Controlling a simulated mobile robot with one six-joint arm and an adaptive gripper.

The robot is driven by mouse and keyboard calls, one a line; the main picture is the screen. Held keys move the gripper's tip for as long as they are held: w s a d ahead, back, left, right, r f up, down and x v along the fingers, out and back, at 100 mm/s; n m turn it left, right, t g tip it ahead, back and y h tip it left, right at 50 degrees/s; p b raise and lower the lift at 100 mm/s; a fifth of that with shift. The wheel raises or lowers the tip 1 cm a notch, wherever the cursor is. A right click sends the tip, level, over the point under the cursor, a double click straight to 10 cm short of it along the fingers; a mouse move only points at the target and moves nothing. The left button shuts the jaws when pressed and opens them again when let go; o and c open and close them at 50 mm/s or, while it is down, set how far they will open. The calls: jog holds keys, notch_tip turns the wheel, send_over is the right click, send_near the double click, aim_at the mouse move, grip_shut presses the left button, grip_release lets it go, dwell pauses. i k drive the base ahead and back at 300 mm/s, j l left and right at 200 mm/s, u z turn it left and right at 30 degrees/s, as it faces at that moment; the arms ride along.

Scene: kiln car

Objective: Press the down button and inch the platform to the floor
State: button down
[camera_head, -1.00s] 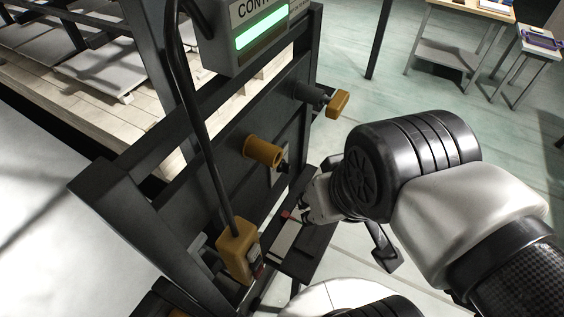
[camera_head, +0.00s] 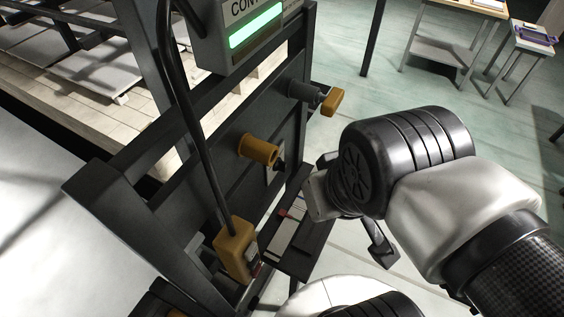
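A yellow pendant box (camera_head: 235,250) hangs on a black cable at the lower middle. Dark and red button parts show on its right face, too small to tell which is the down button. A pale slatted deck (camera_head: 150,135) bearing grey slabs lies behind the dark frame at upper left; I take it for the platform. Its height above the floor cannot be judged. My gripper (camera_head: 318,193) is right of the pendant and apart from it, near the dark frame. Its fingertips are largely hidden by the wrist, so its opening cannot be seen.
A control box with a lit green panel (camera_head: 256,28) is on the dark frame. A yellow knob (camera_head: 259,149) and a yellow-ended handle (camera_head: 333,102) stick out below it. A narrow dark shelf (camera_head: 305,247) holds small items. Tables stand upper right, with open floor before them.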

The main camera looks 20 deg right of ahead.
aim_at(252, 266)
jog(key=k+j+z, duration=0.35)
jog(key=k+j, duration=0.9)
jog(key=j, duration=0.15)
